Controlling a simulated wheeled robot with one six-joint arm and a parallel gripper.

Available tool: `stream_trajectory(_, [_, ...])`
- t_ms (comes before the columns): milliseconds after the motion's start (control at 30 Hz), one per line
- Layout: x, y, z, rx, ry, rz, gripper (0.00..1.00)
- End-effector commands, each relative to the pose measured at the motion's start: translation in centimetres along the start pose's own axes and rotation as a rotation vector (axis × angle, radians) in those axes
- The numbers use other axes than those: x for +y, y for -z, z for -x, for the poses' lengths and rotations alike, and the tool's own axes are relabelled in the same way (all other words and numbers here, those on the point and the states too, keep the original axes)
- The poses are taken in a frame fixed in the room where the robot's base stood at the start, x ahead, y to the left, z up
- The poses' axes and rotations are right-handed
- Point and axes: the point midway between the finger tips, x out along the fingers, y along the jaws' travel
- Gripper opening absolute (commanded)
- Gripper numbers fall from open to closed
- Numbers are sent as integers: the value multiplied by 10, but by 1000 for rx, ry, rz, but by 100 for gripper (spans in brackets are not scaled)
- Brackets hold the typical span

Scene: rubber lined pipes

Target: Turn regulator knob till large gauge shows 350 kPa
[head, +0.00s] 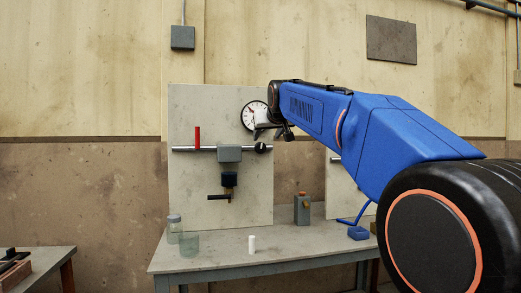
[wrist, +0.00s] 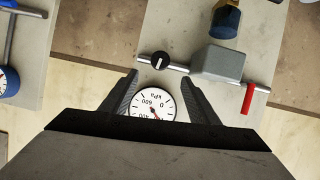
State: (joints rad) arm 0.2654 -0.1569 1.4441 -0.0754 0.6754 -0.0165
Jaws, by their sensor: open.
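The large gauge (head: 254,116) is a white dial with a black rim on the upright grey panel. Its red needle points to the upper left in the head view; the exact reading is too small to tell. In the wrist view the dial (wrist: 153,102) appears upside down between my fingers, partly hidden. A round black knob with a white mark (head: 261,148) sits at the right end of the pipe; it also shows in the wrist view (wrist: 160,61), beyond my fingertips. My gripper (wrist: 160,75) is open and empty, close in front of the panel, apart from the knob.
A grey block (head: 229,153) sits on the pipe, with a dark blue part (head: 229,179) below it. A red lever (head: 197,136) stands left. The bench (head: 205,263) holds glass jars (head: 175,222), a white cylinder (head: 252,243) and a grey box (head: 301,210).

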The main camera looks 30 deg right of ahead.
Motion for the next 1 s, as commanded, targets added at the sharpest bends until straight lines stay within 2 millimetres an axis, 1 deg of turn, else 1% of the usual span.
stream_trajectory(33, [0, -1, -11, -3, 0, 0, 55])
stream_trajectory(100, [0, -1, -24, -3, 0, 0, 55])
stream_trajectory(600, [0, -1, -110, -2, 0, 0, 55])
stream_trajectory(800, [0, -1, -134, -2, 0, 0, 55])
stream_trajectory(1000, [0, 0, -143, 0, 0, 0, 55])
